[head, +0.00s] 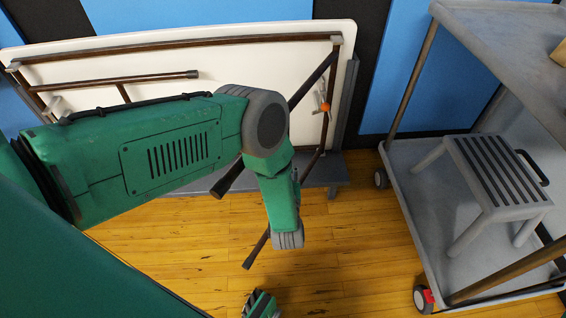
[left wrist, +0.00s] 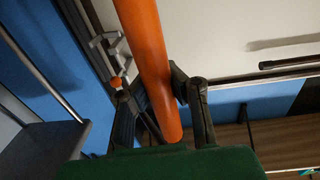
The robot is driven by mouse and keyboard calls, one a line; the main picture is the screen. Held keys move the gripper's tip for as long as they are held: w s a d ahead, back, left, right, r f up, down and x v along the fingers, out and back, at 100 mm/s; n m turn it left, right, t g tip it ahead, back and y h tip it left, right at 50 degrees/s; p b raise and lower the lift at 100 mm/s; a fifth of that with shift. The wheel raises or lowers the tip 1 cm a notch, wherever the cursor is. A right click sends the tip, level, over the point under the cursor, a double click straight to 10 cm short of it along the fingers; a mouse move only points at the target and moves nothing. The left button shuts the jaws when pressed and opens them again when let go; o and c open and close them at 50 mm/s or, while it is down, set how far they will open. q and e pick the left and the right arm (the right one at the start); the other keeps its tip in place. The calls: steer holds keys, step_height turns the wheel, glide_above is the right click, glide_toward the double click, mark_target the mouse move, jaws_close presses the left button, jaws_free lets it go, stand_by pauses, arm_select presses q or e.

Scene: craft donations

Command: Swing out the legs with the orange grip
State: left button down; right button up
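A white folding table (head: 215,28) stands on its edge against the wall, its underside with brown metal legs facing me. One leg frame (head: 312,82) slants out from the tabletop; its dark-capped feet (head: 247,264) hang over the floor. The other leg frame (head: 150,78) lies flat against the underside. In the left wrist view, the orange grip (left wrist: 150,55) runs between the two fingers of my left gripper (left wrist: 163,95), which appear closed against both its sides. In the head view my left arm hides the grip and gripper.
A small orange-knobbed latch (head: 321,104) sits on the table's underside. A low grey bench (head: 325,172) lies beneath the table. A grey cart (head: 405,210) with a grey slatted stool (head: 495,175) stands right. Wooden floor (head: 345,270) is clear between.

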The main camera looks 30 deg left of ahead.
arm_select(q)
steer(key=shift+s+a+f, duration=0.45)
steer(key=shift+a, duration=0.05)
steer(key=c, duration=1.4)
jaws_free()
steer(key=shift+a, duration=0.2)
steer(key=shift+c, duration=0.2)
steer(key=v, duration=1.2)
steer(key=shift+d, duration=0.35)
steer(key=shift+w, duration=0.15)
